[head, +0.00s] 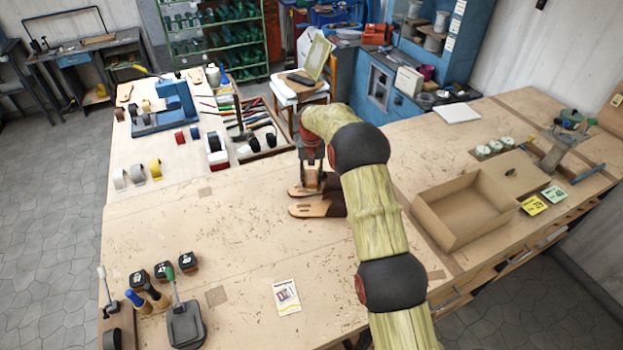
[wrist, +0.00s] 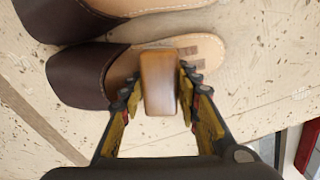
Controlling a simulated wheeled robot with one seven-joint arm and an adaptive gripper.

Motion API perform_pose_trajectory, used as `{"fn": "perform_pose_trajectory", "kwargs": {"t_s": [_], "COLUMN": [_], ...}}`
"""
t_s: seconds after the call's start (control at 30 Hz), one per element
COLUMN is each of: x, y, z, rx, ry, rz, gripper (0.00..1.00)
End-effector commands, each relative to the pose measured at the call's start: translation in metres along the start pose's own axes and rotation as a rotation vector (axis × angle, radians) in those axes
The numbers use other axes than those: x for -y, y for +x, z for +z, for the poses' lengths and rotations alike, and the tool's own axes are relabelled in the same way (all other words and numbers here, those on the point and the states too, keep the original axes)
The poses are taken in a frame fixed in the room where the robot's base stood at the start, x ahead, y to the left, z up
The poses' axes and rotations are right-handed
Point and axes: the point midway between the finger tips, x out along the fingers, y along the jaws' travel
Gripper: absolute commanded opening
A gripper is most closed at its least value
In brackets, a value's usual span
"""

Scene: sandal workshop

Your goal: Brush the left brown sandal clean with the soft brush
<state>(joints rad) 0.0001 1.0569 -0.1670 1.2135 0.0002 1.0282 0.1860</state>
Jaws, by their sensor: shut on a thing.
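Two sandals with dark brown straps and tan soles lie side by side on the workbench. The farther sandal (head: 296,191) is under my gripper; it is the lower one in the wrist view (wrist: 83,75). The nearer sandal (head: 308,210) is the upper one in the wrist view (wrist: 60,22). My gripper (head: 312,183) points down and is shut on the wooden-backed brush (wrist: 159,82), held between both fingers over the farther sandal's sole. The bristles are hidden below the wooden back, so I cannot tell whether they touch the sole.
A tool tray (head: 267,153) stands beyond the sandals. An open cardboard box (head: 433,222) is to the right. A paper card (head: 287,297) and several tools and small containers lie at the front left. The bench (head: 220,240) left of the sandals is mostly clear.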

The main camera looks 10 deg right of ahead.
Motion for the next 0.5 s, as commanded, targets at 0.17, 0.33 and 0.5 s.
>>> {"fn": "perform_pose_trajectory", "kwargs": {"t_s": [0.17, 0.33, 0.5], "x": [0.000, -0.001, -0.002], "y": [0.001, 0.001, 0.002], "z": [0.000, 0.006, 0.014], "rx": [-0.001, 0.001, 0.000], "ry": [0.000, 0.000, 0.000], "rz": [0.000, 0.000, 0.000], "gripper": [0.07, 0.07, 0.07]}}
